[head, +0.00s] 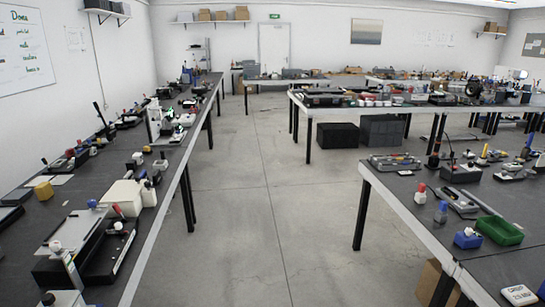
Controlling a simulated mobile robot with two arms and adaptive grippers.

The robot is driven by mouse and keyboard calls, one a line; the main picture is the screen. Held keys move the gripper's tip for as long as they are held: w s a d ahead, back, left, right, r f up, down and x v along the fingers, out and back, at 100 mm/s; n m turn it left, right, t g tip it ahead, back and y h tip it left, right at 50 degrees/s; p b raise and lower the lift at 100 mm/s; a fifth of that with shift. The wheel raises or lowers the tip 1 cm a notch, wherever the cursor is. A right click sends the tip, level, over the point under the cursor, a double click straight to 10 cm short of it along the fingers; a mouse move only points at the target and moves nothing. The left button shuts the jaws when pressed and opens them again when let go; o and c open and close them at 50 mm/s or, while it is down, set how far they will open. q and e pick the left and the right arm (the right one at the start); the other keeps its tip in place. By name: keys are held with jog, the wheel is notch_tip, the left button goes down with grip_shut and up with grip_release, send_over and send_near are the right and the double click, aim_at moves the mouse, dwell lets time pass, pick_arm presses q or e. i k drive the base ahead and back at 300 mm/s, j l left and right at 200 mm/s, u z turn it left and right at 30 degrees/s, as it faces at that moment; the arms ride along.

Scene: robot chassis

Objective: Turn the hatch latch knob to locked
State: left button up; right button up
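I cannot pick out the hatch latch knob for certain in the head view. Many small devices with knobs or handles stand on the benches, too small to tell which is a hatch latch. A dark device with a white knob (118,226) sits on the near left bench (172,158). A grey panel with a white knob (56,247) is beside it. Neither of my grippers is in view.
A clear concrete aisle (255,200) runs between the left bench and the right bench (410,208). A green tray (500,231) and a small sign (520,295) are on the right bench. A cardboard box (432,283) stands under it. Dark crates (338,136) sit under a farther table.

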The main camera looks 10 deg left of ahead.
aim_at(148, 184)
jog(key=i+j+u, duration=0.2)
jog(key=i+u, duration=0.15)
jog(key=i, duration=0.5)
jog(key=i+u, duration=0.35)
jog(key=i, duration=0.5)
